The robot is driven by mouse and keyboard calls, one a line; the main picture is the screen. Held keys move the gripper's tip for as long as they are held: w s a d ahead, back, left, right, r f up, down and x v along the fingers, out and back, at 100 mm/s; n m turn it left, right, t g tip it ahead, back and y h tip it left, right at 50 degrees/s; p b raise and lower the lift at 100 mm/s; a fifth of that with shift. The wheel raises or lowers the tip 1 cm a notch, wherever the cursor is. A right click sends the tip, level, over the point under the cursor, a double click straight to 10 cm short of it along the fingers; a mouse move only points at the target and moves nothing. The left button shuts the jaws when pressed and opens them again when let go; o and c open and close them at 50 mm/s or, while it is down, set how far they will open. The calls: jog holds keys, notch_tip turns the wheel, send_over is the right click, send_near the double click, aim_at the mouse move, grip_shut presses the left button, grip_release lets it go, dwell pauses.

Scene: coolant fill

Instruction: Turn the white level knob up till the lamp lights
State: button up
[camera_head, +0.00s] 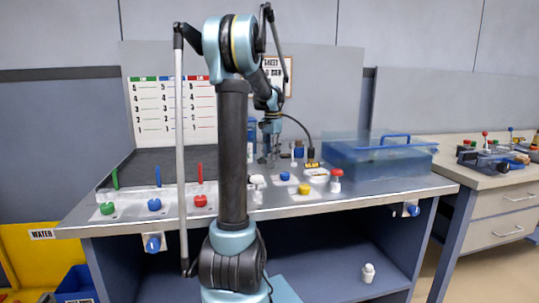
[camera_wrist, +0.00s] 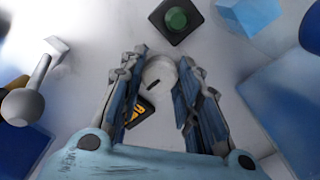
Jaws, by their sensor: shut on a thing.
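In the wrist view, the white knob (camera_wrist: 160,72) has a dark mark on its face and sits between the two fingers of my gripper (camera_wrist: 164,56), which is shut on it. In the head view my gripper (camera_head: 268,158) is low over the back of the bench, and I cannot make out the knob there. A dark green round piece in a black square housing (camera_wrist: 176,18) is just beyond the fingertips in the wrist view. It looks unlit, and I cannot tell whether it is the lamp.
A clear blue tank (camera_head: 378,158) stands right of my gripper. Green (camera_head: 107,208), blue (camera_head: 154,204) and red (camera_head: 200,200) knobs line the left. A grey ball-topped lever (camera_wrist: 24,104) is left in the wrist view.

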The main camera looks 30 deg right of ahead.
jog(key=shift+w+a+m, duration=0.1)
jog(key=shift+w+m, duration=0.05)
jog(key=shift+m, duration=0.55)
jog(key=o, duration=1.1)
jog(key=shift+c, duration=0.2)
jog(key=shift+r, duration=0.1)
jog(key=shift+r, duration=0.2)
notch_tip(320, 180, up, 11)
jog(key=shift+r, duration=0.15)
